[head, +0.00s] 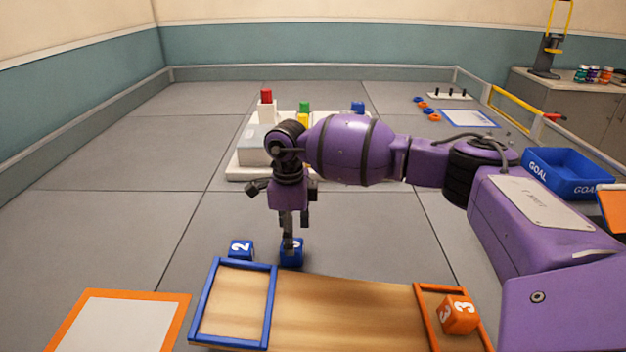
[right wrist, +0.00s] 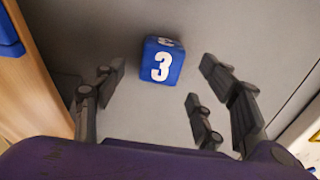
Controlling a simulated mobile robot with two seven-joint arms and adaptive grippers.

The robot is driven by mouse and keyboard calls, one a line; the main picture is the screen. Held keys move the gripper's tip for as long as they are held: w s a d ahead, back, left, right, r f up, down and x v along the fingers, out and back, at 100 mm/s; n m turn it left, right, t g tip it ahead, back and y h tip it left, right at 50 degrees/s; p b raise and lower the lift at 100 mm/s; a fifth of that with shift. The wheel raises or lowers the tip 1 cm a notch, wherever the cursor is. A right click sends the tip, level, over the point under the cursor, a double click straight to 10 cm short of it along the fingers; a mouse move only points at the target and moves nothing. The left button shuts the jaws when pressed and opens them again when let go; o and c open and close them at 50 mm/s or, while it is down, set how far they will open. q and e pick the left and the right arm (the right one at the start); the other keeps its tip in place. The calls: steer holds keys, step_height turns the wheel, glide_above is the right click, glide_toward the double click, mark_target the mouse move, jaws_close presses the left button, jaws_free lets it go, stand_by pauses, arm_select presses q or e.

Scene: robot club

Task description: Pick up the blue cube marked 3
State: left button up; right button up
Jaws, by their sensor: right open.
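The blue cube marked 3 (right wrist: 163,64) sits on the grey floor in the right wrist view, its white 3 facing the camera. In the head view a blue cube (head: 291,258) stands under my right gripper, its mark mostly hidden by a finger. My right gripper (head: 290,232) points down over this cube. It is open and empty; in the right wrist view its fingers (right wrist: 165,95) are spread, with the cube beyond and between them. Whether any finger touches the cube I cannot tell. My left gripper is not in view.
A blue cube marked 2 (head: 240,249) stands just left. A wooden board (head: 345,308) with a blue-framed end (head: 205,308) lies in front, an orange cube marked 3 (head: 459,314) at its orange end. A white platform (head: 240,172) is behind; a blue GOAL bin (head: 568,174) is right.

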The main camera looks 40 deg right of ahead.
step_height(320, 180, down, 6)
steer(key=shift+w+r+b, duration=0.1)
steer(key=shift+r+b, duration=0.05)
steer(key=shift+b, duration=0.4)
steer(key=shift+r, duration=0.15)
steer(key=c, duration=1.3)
steer(key=shift+o, duration=0.2)
steer(key=shift+r, duration=0.15)
